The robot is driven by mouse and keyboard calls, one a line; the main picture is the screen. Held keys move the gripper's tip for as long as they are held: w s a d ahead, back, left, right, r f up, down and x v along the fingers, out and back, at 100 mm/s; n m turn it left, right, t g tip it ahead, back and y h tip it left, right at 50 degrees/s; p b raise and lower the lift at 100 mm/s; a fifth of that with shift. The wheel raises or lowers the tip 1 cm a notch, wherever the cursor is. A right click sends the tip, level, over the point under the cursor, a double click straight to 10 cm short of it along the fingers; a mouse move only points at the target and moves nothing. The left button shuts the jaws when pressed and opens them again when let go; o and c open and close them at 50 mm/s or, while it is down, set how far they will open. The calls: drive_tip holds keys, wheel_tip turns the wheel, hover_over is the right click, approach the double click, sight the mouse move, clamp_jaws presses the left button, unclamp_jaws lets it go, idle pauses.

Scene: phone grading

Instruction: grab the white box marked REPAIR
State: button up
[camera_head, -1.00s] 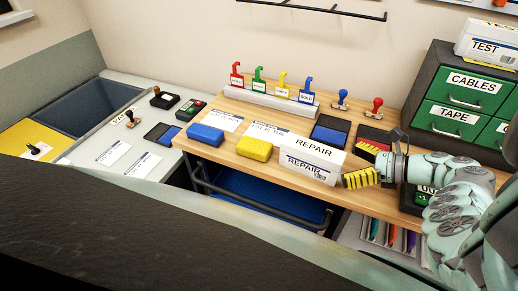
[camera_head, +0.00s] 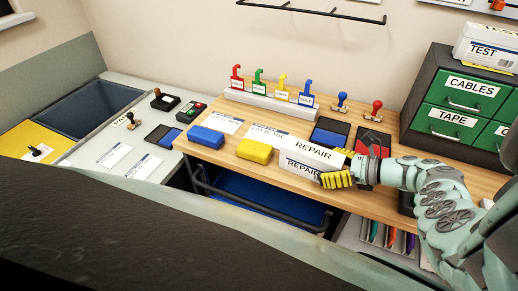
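The white box marked REPAIR (camera_head: 305,152) stands near the front edge of the wooden bench, with the label on its top and front. My gripper (camera_head: 340,165) is at the right end of the box. One yellow ridged finger is low in front of the box's front right corner, and the tip of the other shows behind the box's top right edge. The fingers are apart, with the right end of the box between them. I cannot tell whether they touch it.
A yellow block (camera_head: 254,151) and a blue block (camera_head: 206,137) lie left of the box. Behind are a dark blue pad (camera_head: 329,132), stamps (camera_head: 342,101) and a rack of coloured hooks (camera_head: 270,105). A green drawer cabinet (camera_head: 450,122) stands at the right.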

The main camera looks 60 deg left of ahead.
drive_tip(key=c, duration=1)
drive_tip(key=shift+r, duration=0.1)
